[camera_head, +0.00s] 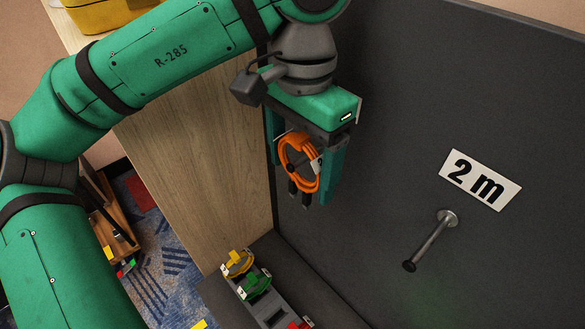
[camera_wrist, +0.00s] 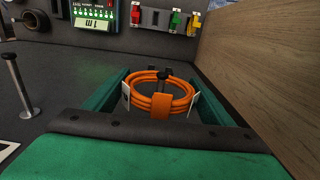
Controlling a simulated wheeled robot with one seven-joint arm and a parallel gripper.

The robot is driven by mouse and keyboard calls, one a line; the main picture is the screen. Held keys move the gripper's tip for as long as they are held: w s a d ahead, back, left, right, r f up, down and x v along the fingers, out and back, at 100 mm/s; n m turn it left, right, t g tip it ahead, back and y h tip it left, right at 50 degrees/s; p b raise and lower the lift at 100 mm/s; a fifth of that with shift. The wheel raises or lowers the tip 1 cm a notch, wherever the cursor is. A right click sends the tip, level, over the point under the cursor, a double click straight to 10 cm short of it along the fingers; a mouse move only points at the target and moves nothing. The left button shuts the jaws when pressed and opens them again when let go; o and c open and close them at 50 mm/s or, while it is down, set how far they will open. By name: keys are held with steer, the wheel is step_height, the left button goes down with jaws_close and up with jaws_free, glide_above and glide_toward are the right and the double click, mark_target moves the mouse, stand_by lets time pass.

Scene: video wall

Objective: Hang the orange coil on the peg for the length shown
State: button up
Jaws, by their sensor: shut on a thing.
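An orange coil (camera_head: 299,162) of cable with dark plugs hangs in my gripper (camera_head: 305,165), which is shut on it. In the wrist view the coil (camera_wrist: 160,97) sits between the two green fingers, with an orange strap at its near side and a small white tag at its edge. A metal peg (camera_head: 431,240) with a dark tip sticks out of the dark wall, to the right of and lower than my gripper in the head view. The white sign (camera_head: 480,180) above it reads "2 m". The coil and peg are apart. A peg (camera_wrist: 22,90) also shows at left in the wrist view.
A wooden panel (camera_head: 195,150) stands left of my gripper. Yellow, green and red clipped items (camera_head: 256,283) sit on a dark ledge below. The wall between coil and peg is clear.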

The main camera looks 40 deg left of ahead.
steer(key=shift+w, duration=0.8)
steer(key=shift+w+f, duration=0.1)
steer(key=shift+f, duration=0.8)
steer(key=o, duration=1.6)
steer(key=shift+c, duration=0.2)
step_height(320, 180, up, 11)
steer(key=shift+f, duration=0.1)
steer(key=shift+d, duration=0.1)
